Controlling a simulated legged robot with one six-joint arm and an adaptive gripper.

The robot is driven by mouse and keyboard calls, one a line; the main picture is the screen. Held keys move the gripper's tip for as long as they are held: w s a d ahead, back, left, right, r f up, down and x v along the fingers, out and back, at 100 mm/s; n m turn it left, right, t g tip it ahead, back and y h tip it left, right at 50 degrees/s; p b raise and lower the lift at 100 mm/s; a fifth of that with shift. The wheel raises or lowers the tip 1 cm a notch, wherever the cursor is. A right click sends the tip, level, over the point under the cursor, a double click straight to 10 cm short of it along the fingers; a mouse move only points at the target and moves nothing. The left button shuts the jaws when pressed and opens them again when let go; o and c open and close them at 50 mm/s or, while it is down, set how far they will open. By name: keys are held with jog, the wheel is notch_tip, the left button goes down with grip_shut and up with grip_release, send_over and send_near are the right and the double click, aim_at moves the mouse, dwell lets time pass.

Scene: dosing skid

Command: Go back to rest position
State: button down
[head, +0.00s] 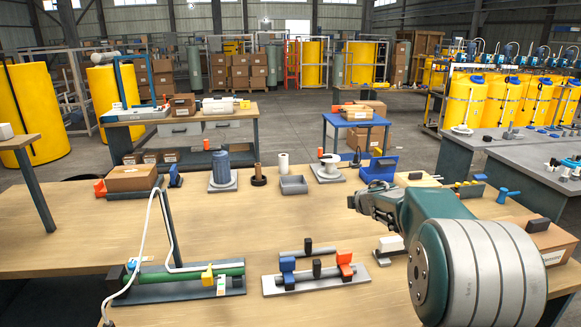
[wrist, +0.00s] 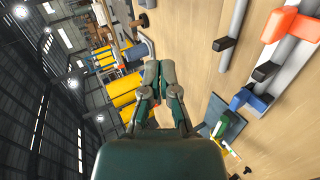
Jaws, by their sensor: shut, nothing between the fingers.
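My gripper (head: 362,203) is raised over the right part of the wooden workbench (head: 225,275), with my arm reaching in from the lower right. In the wrist view my gripper (wrist: 160,72) has its two fingers together with nothing between them. It is apart from the things on the bench. The wrist view is turned on its side and shows the bench top at right and the hall roof at left.
A plate with grey pipe and blue and red clamps (head: 315,275) lies at the front. Left of it is a green tube assembly (head: 185,277) with an upright post and white hose. A grey tray (head: 293,185), blue bin (head: 378,169) and motor (head: 221,168) stand behind. The bench's middle is clear.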

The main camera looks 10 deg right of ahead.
jog(key=s+a+r+m+h, duration=0.1)
jog(key=s+r+m+h, duration=0.2)
jog(key=s+r+m, duration=0.35)
jog(key=s+a+r+m+h, duration=0.2)
jog(key=s+r+m, duration=0.2)
jog(key=s, duration=0.6)
jog(key=s+a+f+m+g+y, duration=0.1)
jog(key=s+a+f+m+g, duration=0.1)
jog(key=s, duration=0.7)
jog(key=s+a+f+m+g+y, duration=0.2)
jog(key=s+a+f, duration=0.3)
jog(key=s, duration=0.4)
jog(key=s+a+f+m+g+y, duration=0.1)
jog(key=s+a+f+m+g, duration=0.1)
jog(key=s, duration=0.7)
jog(key=shift+a+f+m+y, duration=0.4)
jog(key=shift+a+f+m, duration=0.3)
jog(key=shift+f+m, duration=0.1)
